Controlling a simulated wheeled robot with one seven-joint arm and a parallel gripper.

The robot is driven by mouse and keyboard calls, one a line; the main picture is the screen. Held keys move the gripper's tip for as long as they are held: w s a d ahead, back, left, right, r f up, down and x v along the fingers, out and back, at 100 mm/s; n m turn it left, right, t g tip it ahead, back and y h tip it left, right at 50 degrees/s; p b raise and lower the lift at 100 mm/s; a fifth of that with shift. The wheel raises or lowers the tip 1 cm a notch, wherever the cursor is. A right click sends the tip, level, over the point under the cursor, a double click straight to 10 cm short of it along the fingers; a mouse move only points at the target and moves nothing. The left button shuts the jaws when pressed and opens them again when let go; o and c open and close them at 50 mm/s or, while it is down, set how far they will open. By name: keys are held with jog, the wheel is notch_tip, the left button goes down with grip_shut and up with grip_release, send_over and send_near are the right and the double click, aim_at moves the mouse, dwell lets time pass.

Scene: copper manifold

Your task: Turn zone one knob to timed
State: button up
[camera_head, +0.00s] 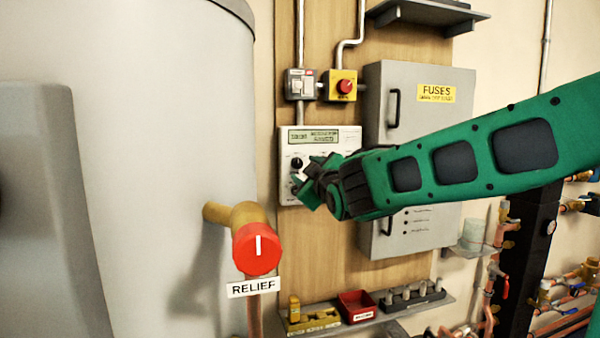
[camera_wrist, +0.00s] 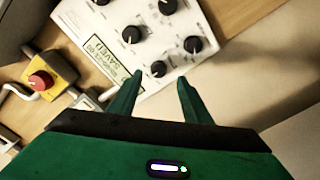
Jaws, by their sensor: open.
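The white control panel (camera_head: 288,140) hangs on the wooden board, with a display at its top and black knobs below. In the head view one black knob (camera_head: 296,163) shows left of my gripper (camera_head: 309,178); the rest are mostly hidden behind it. The wrist view shows several black knobs, one (camera_wrist: 158,69) lying between the fingertips of my gripper (camera_wrist: 158,82) in the picture. My gripper is open, empty and close to the panel; I cannot tell whether it touches. The display (camera_wrist: 104,65) seems to read SAVED. Zone labels are too small to read.
A yellow box with a red button (camera_head: 344,87) and a grey switch (camera_head: 300,84) sit above the panel. The grey fuse cabinet (camera_head: 445,135) is to its right. A large tank with a red RELIEF knob (camera_head: 257,248) stands left. A shelf with a red bin (camera_head: 356,306) is below.

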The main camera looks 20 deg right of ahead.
jog(key=s, duration=0.5)
jog(key=shift+f, duration=0.1)
dwell(0.3)
jog(key=s+d+f+m+g+h, duration=0.3)
jog(key=s+d+f+m+g, duration=0.6)
jog(key=s+d+f, duration=0.75)
jog(key=s+f+m+g+y, duration=0.1)
jog(key=s+f+m+g, duration=0.2)
jog(key=s+f, duration=0.3)
jog(key=s+f+m+g+y, duration=0.2)
jog(key=s+f+g, duration=0.4)
jog(key=s, duration=1.1)
jog(key=shift+d+m, duration=0.3)
jog(key=shift+m, duration=0.4)
jog(key=shift+f, duration=0.1)
